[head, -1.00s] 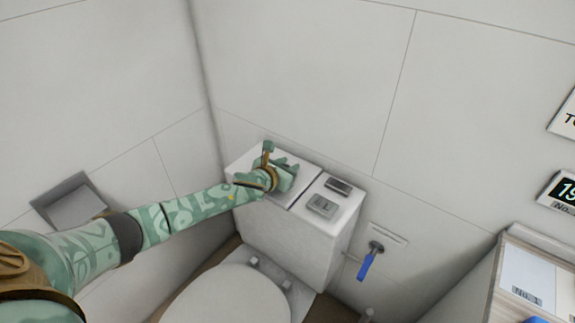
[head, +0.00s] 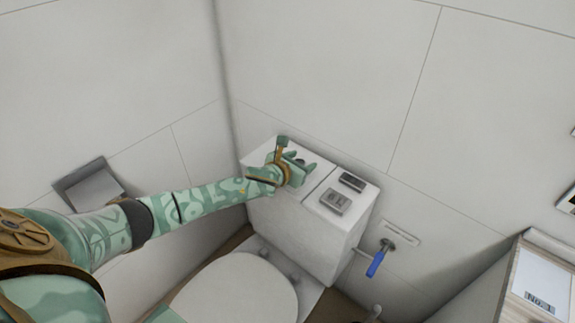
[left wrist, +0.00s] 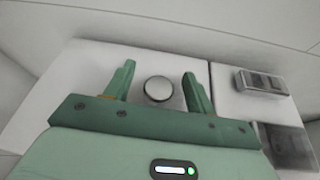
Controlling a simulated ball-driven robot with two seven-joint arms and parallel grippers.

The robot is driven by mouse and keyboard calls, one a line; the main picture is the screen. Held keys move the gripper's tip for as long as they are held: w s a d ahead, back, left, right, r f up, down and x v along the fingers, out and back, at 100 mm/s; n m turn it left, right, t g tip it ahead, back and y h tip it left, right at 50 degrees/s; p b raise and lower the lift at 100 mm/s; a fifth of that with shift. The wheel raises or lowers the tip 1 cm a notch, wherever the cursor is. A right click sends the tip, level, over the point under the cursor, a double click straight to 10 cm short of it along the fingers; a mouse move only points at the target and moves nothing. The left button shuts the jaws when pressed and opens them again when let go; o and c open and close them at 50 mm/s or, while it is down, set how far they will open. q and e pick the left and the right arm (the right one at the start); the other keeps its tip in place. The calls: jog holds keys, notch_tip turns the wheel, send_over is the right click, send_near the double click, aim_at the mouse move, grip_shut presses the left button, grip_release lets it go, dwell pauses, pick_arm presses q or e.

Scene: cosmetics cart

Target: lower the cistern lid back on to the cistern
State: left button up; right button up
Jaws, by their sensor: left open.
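The white cistern (head: 297,233) stands in the corner behind the toilet. Its lid (head: 258,155) is the left part of the top and lies flat there, with a thin seam to the right part. Any small gap under it is hidden. My left gripper (head: 301,164) is over the lid, with its fingers open. In the left wrist view, the lid (left wrist: 65,85) has a round knob (left wrist: 158,89) that shows between the spread fingertips of the left gripper (left wrist: 160,72), apart from both. My right gripper is not in view.
Two small grey devices (head: 337,200) (head: 353,182) sit on the cistern's right part. A blue-handled valve (head: 377,262) is on the wall to the right. The toilet seat cover (head: 240,291) is in front. A wall holder (head: 90,187) is at left. Walls close in behind.

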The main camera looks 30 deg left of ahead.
pick_arm(q)
jog(key=p+v, duration=0.5)
jog(key=v, duration=1)
jog(key=shift+r, duration=0.25)
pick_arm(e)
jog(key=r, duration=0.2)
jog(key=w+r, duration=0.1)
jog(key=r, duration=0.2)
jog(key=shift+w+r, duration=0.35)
pick_arm(q)
jog(key=shift+a, duration=0.1)
